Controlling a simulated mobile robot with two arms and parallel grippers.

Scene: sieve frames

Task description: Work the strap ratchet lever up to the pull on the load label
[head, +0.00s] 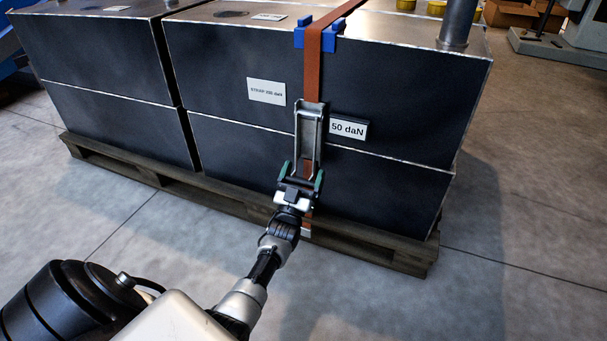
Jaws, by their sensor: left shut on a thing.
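The orange strap (315,75) runs over the top edge of a dark crate (420,95) through a blue edge protector (331,42) and down its front. The grey metal ratchet (309,122) sits on the strap at mid-height. A white label (267,91) reading "STRAP 250 daN" is left of the strap. A display (348,129) reading "50 daN" is just right of the ratchet. My left gripper (301,175) is at the ratchet's lower end, its fingers either side of the lever, shut on it. My right gripper is not in view.
The crates stand on a wooden pallet (225,203) on a concrete floor. A metal post (457,22) rises from the right crate's top. A grey machine base (560,50) and cardboard boxes (512,14) are behind at right. The floor at front right is clear.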

